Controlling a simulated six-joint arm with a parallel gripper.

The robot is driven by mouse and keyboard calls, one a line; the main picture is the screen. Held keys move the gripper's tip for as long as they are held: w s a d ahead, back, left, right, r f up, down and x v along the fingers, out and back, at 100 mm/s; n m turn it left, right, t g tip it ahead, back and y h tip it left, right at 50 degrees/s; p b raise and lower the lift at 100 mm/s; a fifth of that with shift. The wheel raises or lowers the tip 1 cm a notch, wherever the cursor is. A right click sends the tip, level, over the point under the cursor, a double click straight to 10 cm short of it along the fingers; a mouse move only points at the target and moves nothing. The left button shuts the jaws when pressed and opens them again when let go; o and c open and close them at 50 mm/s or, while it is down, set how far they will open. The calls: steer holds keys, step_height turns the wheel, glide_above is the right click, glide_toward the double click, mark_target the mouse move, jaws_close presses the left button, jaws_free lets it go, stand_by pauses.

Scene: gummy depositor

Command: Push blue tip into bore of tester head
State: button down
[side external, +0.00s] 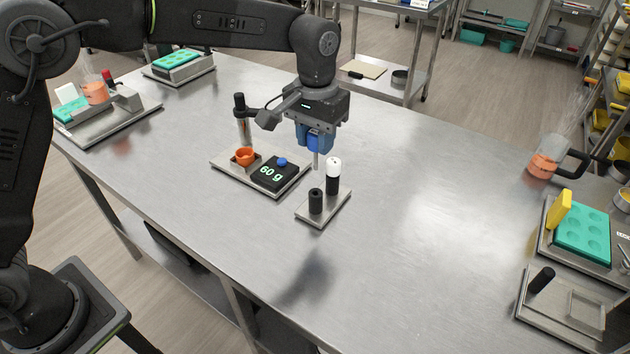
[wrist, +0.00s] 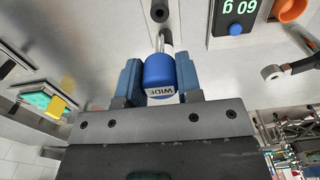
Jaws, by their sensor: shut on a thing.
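My gripper (side external: 314,138) points down and is shut on the blue tip (wrist: 160,72), which is marked WIDE in the wrist view. A thin metal tube of the tip (side external: 316,160) points down below the jaws. Below stands a small metal plate (side external: 330,208) with two upright posts: a short black cylinder (side external: 316,202) in front and a taller black post with a white top (side external: 334,165) behind.
Left of the plate is a scale reading 60 g (side external: 275,174) with a blue knob and an orange cup (side external: 245,157). A black-capped post (side external: 241,115) rises behind it. A jug (side external: 548,158) and teal mould (side external: 582,230) are at the right. The table's middle is clear.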

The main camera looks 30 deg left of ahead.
steer(key=w+a+r+n, duration=0.2)
steer(key=w+a+n, duration=0.4)
steer(key=a+n, duration=0.3)
steer(key=w+a+r+n, duration=0.3)
steer(key=w+a+n, duration=0.4)
steer(key=a, duration=0.5)
steer(key=shift+r+n, duration=0.3)
steer(key=shift+n, duration=0.7)
steer(key=shift+d, duration=0.1)
step_height(320, 180, down, 6)
steer(key=shift+f, duration=0.15)
step_height(320, 180, down, 5)
steer(key=shift+f, duration=0.1)
stand_by(0.9)
